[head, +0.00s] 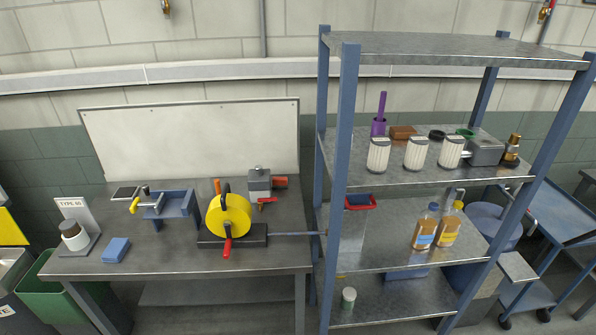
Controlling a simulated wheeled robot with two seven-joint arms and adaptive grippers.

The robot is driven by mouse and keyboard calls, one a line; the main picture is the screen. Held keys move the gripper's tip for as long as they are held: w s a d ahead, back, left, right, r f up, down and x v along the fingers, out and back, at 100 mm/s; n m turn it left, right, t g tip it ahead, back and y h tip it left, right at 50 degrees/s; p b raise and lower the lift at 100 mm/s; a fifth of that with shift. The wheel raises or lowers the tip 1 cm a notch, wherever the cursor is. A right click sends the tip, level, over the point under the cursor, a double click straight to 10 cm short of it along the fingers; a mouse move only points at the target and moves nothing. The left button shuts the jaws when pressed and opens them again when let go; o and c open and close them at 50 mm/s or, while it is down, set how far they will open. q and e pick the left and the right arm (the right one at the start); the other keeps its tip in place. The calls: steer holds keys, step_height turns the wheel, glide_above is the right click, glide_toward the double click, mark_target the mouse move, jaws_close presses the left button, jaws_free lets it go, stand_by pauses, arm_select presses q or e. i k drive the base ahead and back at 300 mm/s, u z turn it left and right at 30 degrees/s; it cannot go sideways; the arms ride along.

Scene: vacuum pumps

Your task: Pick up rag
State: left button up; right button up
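A small blue folded block that looks like the rag (116,249) lies flat on the left part of the grey metal workbench (130,273), near its front edge. It is in plain view and nothing covers it. Neither of my grippers shows in the head view, so I cannot see their state or where they are relative to the rag.
A jar on a stand (75,236) is left of the rag. A blue vise-like fixture (172,204) is behind it, and a yellow round pump (229,217) is to its right. A shelf rack (345,150) with filters and bottles stands right. Bins (62,290) stand at lower left.

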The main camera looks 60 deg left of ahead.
mark_target(117, 247)
steer(key=u, duration=3.65)
